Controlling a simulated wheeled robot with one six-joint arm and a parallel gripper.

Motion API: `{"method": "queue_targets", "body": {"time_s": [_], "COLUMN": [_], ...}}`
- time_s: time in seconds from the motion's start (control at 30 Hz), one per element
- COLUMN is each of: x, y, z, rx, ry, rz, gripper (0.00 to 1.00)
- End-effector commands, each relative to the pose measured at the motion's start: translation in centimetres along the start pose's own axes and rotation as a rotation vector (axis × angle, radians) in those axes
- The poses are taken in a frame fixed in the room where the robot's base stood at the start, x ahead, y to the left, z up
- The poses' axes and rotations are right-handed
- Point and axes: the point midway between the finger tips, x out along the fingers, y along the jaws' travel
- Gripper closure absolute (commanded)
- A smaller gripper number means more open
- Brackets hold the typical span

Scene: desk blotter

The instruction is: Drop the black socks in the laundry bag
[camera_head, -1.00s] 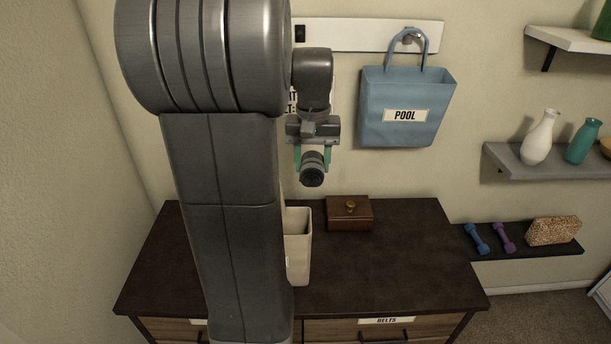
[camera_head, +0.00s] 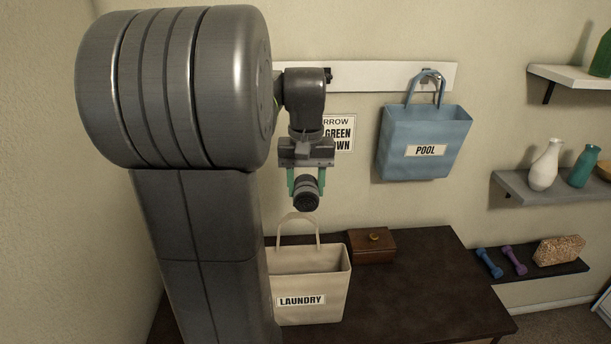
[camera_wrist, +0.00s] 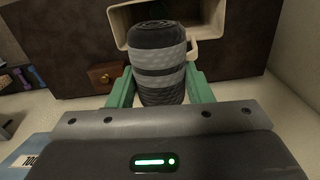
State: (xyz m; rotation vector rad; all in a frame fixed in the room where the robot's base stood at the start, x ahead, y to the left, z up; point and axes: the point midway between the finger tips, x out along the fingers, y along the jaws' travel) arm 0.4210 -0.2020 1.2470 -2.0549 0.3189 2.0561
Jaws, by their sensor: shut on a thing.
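My gripper (camera_head: 305,187) has green fingers and is shut on a rolled pair of black socks with grey bands (camera_head: 306,200). The socks also show in the wrist view (camera_wrist: 158,62), between the fingers. The beige laundry bag (camera_head: 325,310), labelled LAUNDRY, stands upright on the dark dresser top with its handle up. In the head view the socks appear just above the bag's handle. In the wrist view the bag's rim (camera_wrist: 117,18) shows behind the socks, which hide part of its opening.
A blue bag labelled POOL (camera_head: 420,165) hangs on the wall rail at right. A brown wooden box (camera_head: 370,250) sits beside the laundry bag. The dresser top (camera_head: 420,290) is clear to the right. Shelves with vases (camera_head: 544,170) and dumbbells (camera_head: 489,262) are farther right.

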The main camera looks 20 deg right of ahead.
Motion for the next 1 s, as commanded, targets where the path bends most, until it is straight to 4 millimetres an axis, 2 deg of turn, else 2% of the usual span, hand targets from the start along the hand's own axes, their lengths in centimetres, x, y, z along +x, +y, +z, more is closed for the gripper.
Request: {"method": "queue_targets", "body": {"time_s": [0.03, 0.2, 0.57, 0.6, 0.7, 1.0], "x": [1.1, 2.7, 2.9, 2.9, 2.9, 2.7], "y": [0.0, 0.0, 0.0, 0.0, 0.0, 0.0], "z": [0.0, 0.0, 0.0, 0.0, 0.0, 0.0], "rx": [0.0, 0.0, 0.0, 0.0, 0.0, 0.0], "ry": [-0.001, 0.0, 0.0, 0.0, 0.0, 0.001], "rz": [0.0, 0.0, 0.0, 0.0, 0.0, 0.0], "gripper": [0.77, 0.77, 0.77, 0.46, 0.29, 0.29]}}
